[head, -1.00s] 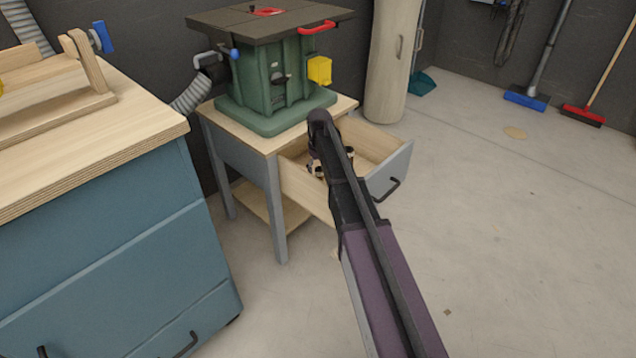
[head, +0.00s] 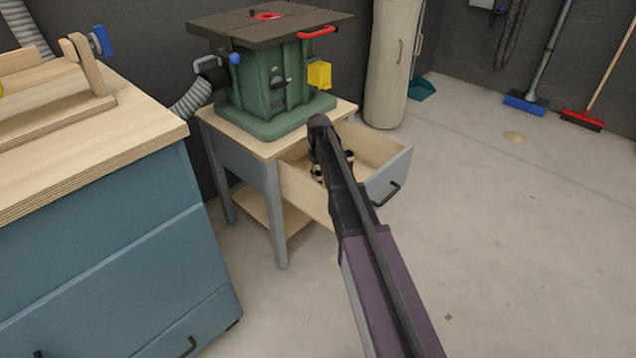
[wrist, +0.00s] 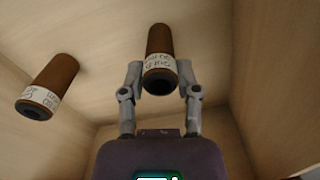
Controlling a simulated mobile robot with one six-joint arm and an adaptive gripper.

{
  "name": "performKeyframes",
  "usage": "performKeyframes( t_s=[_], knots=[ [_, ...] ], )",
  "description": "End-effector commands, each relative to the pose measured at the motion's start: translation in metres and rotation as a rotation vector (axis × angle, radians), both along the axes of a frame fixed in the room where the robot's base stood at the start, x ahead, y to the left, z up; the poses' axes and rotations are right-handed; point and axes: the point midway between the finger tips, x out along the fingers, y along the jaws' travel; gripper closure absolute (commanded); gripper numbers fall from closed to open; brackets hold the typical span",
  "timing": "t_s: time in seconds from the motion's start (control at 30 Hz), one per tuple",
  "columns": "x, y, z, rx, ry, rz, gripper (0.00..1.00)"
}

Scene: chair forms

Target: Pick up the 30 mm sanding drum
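Two brown sanding drums with white lettered labels show in the wrist view. One drum (wrist: 158,48) is between my fingers; the other drum (wrist: 48,85) stands apart to the left. The lettering is too small to read, so I cannot tell their sizes. My gripper (wrist: 160,72) has its fingers drawn in against both sides of the middle drum, near its labelled end, and looks shut on it. I cannot see whether this drum touches the drawer floor. In the head view my arm covers the gripper and most of the drawer's contents.
The open wooden drawer (head: 382,142) has close walls around my gripper. It belongs to a small stand with a green machine (head: 270,85) on top. A blue cabinet (head: 110,240) stands at the left.

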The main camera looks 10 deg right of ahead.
Motion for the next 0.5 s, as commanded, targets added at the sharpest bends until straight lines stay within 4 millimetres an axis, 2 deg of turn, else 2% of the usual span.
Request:
performKeyframes(
  t_s=[0.5],
  knots=[
    [-0.0001,0.0005,0.003,0.0,0.0,0.001,1.0]
  ],
)
